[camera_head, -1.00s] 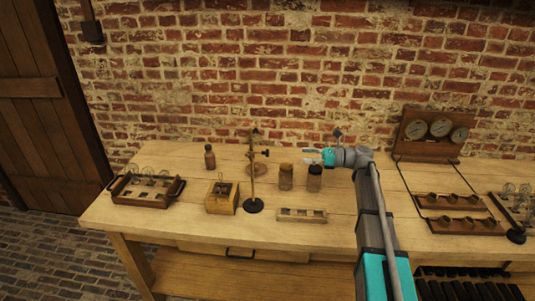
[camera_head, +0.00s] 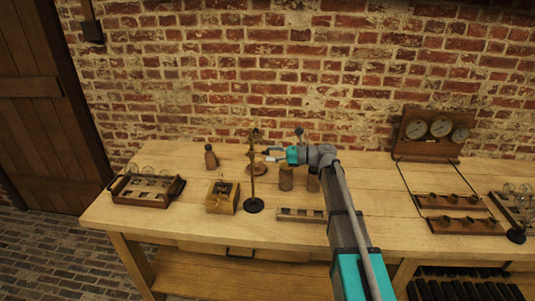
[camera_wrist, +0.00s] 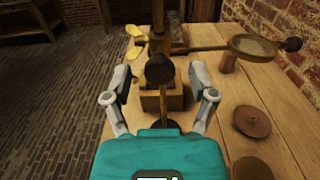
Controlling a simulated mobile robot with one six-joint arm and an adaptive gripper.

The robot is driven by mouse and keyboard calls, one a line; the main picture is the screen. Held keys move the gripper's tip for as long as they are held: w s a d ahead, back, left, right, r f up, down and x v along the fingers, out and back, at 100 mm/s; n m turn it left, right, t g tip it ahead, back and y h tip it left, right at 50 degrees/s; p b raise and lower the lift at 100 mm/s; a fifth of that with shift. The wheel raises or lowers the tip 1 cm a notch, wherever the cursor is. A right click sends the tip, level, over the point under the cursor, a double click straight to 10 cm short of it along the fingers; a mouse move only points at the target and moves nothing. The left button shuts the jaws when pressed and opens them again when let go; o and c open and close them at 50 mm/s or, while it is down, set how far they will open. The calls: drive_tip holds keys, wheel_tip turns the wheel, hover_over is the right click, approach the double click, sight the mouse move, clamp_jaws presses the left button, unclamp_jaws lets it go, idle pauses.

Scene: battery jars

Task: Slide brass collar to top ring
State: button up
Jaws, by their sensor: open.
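A thin brass stand (camera_head: 252,180) rises from a round dark base (camera_head: 254,205) on the bench. In the wrist view its brass post (camera_wrist: 157,22) is upright, with a dark round knob (camera_wrist: 160,68) facing me. The brass collar is largely hidden behind this knob. A brass ring (camera_wrist: 253,47) stands out to the right on an arm, with a dark ball beyond it. My gripper (camera_wrist: 160,96) is open, one finger on each side of the knob and post, with gaps visible. In the head view my gripper (camera_head: 276,153) is at the right of the upper post.
A wooden box (camera_head: 222,199) stands left of the stand, with a brown bottle (camera_head: 210,157) behind. A tray (camera_head: 146,191) sits at the far left. Bare bench (camera_head: 190,220) lies in front.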

drive_tip(key=shift+a, duration=0.55)
clamp_jaws()
